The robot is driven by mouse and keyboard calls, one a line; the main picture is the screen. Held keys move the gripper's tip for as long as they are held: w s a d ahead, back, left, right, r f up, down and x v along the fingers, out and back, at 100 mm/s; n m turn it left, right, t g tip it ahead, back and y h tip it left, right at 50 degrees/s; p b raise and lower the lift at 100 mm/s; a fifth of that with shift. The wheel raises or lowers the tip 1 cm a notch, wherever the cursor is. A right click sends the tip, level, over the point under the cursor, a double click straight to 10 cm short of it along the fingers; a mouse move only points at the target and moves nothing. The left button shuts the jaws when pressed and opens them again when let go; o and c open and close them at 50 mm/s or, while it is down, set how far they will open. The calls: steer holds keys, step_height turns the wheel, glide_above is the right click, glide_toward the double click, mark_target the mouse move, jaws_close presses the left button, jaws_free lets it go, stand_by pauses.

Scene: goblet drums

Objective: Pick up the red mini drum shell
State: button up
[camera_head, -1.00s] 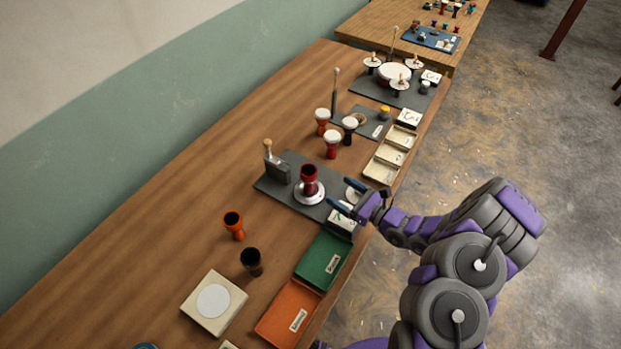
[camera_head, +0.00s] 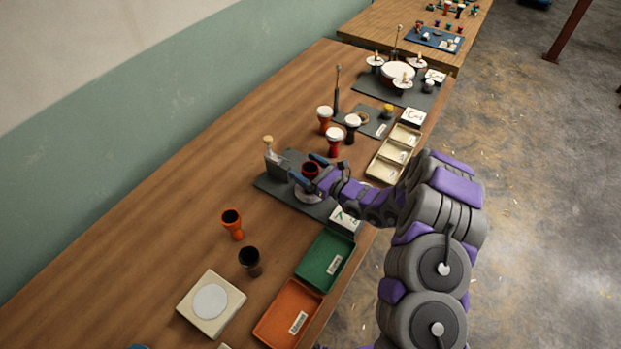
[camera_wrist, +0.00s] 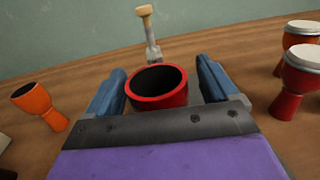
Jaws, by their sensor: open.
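The red mini drum shell (camera_head: 310,169) stands on a round white disc (camera_head: 306,194) on a dark grey mat (camera_head: 272,185). In the wrist view its open rim and dark inside show between my fingers, and the red shell (camera_wrist: 172,98) has a finger on each side. My gripper (camera_head: 308,172) is open around the shell, and it also shows in the wrist view (camera_wrist: 160,88). I cannot tell whether either finger touches the shell. The lower part of the shell is hidden by my gripper.
A wooden-handled tool on a metal block (camera_head: 271,153) stands just behind the shell. An orange shell (camera_head: 232,224) and a black shell (camera_head: 250,260) stand nearer. Skinned drums (camera_head: 334,140) stand farther along. Green (camera_head: 325,262) and orange trays (camera_head: 288,314) lie along the right edge.

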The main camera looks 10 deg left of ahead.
steer(key=shift+w+a, duration=0.2)
steer(key=shift+a, duration=0.4)
steer(key=shift+d, duration=0.2)
steer(key=c, duration=1.2)
steer(key=shift+a+r, duration=0.1)
steer(key=shift+r, duration=0.05)
